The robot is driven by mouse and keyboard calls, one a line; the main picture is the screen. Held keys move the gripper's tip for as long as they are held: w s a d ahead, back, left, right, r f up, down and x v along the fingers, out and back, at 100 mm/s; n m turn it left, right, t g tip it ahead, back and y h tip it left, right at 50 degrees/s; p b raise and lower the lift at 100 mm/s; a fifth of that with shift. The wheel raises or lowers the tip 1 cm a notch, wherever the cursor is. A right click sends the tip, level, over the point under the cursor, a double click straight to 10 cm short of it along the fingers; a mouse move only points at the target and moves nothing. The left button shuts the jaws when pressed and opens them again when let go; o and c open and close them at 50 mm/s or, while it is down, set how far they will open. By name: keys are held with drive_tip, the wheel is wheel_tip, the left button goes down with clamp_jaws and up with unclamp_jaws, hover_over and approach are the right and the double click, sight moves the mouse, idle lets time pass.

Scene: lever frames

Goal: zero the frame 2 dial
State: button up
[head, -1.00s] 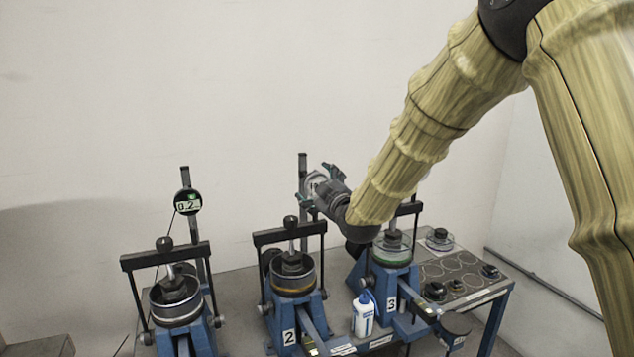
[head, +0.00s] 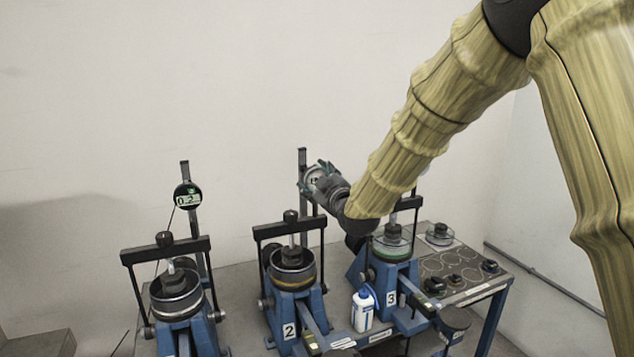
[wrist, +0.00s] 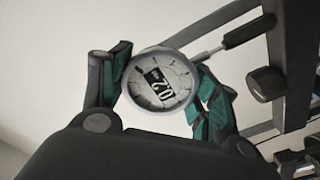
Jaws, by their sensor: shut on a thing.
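Frame 2 (head: 283,326) is the blue lever frame in the middle, marked 2, with a post rising behind it. Its round dial (wrist: 160,82) has a pale face, tick marks and a dark digital window, shown tilted and nearly upside down in the wrist view; the digits look like 0.2, but I cannot read them surely. My gripper (head: 314,179) is at the dial on the post. In the wrist view its teal-padded fingers (wrist: 160,88) lie on opposite sides of the dial's rim, shut on it. In the head view my gripper partly hides the dial.
Frame 1 at left carries another dial (head: 187,196) on its post. Frame 3 (head: 391,277) stands close under my wrist at right. A white bottle (head: 362,311) stands between frames 2 and 3. Weights (head: 440,235) lie on the right table. The wall behind is bare.

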drive_tip(key=m+b, duration=0.3)
drive_tip(key=shift+f, duration=0.2)
drive_tip(key=m+b, duration=0.3)
drive_tip(key=m, duration=0.1)
drive_tip(key=m+b, duration=0.3)
drive_tip(key=m, duration=0.1)
drive_tip(key=shift+r+m+b, duration=0.15)
drive_tip(key=shift+m+b, duration=0.8)
drive_tip(key=shift+m, duration=0.35)
drive_tip(key=o, duration=1.1)
drive_tip(key=shift+c, duration=0.2)
